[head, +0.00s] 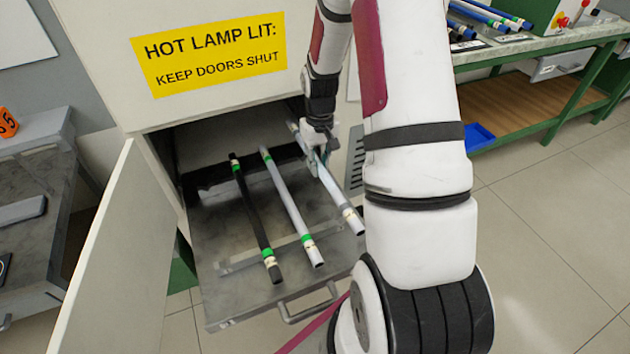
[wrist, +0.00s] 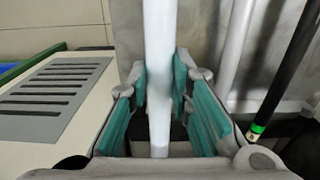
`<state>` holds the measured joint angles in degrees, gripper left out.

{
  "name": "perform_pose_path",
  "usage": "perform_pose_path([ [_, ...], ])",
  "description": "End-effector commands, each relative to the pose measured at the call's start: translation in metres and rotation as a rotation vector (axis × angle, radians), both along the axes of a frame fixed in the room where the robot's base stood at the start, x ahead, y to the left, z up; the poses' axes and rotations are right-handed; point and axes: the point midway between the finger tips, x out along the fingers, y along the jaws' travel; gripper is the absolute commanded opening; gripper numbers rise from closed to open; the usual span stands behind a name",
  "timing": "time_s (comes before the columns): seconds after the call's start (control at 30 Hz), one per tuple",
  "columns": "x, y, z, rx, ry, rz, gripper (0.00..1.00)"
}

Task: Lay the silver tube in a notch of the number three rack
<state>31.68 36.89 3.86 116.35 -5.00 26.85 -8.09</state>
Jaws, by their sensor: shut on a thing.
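A pale silver-grey tube (head: 343,205) with light bands near its front end is the rightmost of three on the pulled-out drawer (head: 215,245). My gripper (head: 319,160) is shut around it near its far part. In the wrist view the tube (wrist: 160,40) runs between the teal finger pads of my gripper (wrist: 160,88). I cannot tell whether it is lifted clear of its support. Racks with blue and black tubes (head: 490,14) stand on the green bench at the upper right, with small cards (head: 468,46) in front. The numbers on the cards are too small to read.
A black tube (head: 252,215) and a light tube (head: 290,205), both with green bands, lie left of the held tube. The cabinet door (head: 110,250) stands open at left. The drawer handle (head: 308,305) juts forward. Floor between cabinet and green bench (head: 545,65) is clear.

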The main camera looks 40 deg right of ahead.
Motion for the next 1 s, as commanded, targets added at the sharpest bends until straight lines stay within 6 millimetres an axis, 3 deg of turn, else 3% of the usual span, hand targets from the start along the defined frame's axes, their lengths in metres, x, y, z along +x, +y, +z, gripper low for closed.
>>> perform_pose_path([
  [0.1,0.0,0.0,-0.022,0.0,0.001,0.0,0.0],
  [0.37,0.0,0.0,-0.041,0.0,0.0,0.0,0.0],
  [0.57,0.001,0.0,-0.067,0.0,0.0,-0.001,0.0],
  [0.97,0.001,0.0,-0.072,0.0,-0.001,-0.001,0.0],
  [1.0,0.0,0.0,-0.071,0.0,-0.001,-0.001,0.26],
])
